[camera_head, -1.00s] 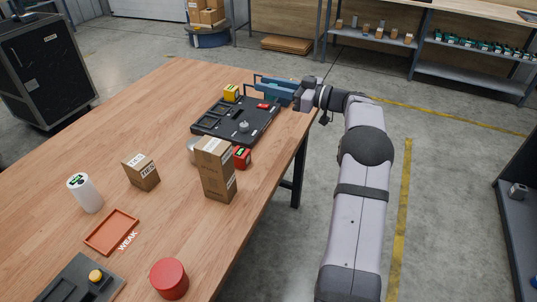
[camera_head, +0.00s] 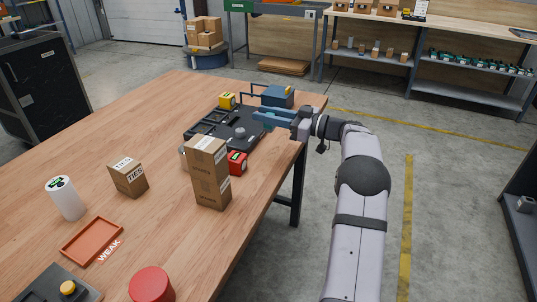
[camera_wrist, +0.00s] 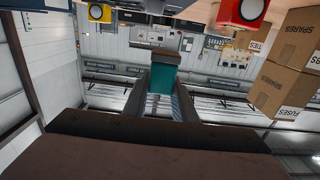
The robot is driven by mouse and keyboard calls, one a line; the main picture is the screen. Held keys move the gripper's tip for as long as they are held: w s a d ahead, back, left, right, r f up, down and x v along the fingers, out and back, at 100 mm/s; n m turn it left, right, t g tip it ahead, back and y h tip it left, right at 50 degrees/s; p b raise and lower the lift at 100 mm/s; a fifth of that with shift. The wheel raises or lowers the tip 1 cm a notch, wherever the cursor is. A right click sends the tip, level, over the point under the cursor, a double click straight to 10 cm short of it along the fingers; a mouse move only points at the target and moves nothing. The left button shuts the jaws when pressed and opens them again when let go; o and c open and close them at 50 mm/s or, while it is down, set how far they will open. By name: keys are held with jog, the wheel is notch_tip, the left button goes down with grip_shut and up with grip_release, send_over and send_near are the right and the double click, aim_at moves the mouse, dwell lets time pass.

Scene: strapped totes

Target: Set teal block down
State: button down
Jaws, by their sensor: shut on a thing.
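My gripper (camera_head: 262,118) reaches in from the right with blue fingers over the right part of the dark tray (camera_head: 206,128). In the wrist view my gripper (camera_wrist: 163,95) is shut on a teal block (camera_wrist: 161,79), which sits between the two fingers. In the head view I cannot make out the teal block; the fingers seem to hide it. I cannot tell whether the block touches anything below. The wrist view is upside down.
A blue box (camera_head: 277,96) stands behind my gripper. A yellow block (camera_head: 227,100) stands at the tray's far edge. A red block (camera_head: 238,163) and a tall brown carton (camera_head: 209,175) stand near its front edge. The table (camera_head: 140,235) is clear between the other items.

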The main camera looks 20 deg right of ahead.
jog(key=shift+f+p, duration=0.4)
jog(key=shift+f, duration=4.35)
jog(key=shift+f, duration=0.15)
jog(key=c, duration=1.5)
grip_release()
jog(key=shift+o, duration=0.2)
jog(key=shift+f+b, duration=0.15)
jog(key=shift+b, duration=0.2)
jog(key=shift+o, duration=0.3)
jog(key=shift+b+v, duration=0.6)
jog(key=shift+v, duration=3.1)
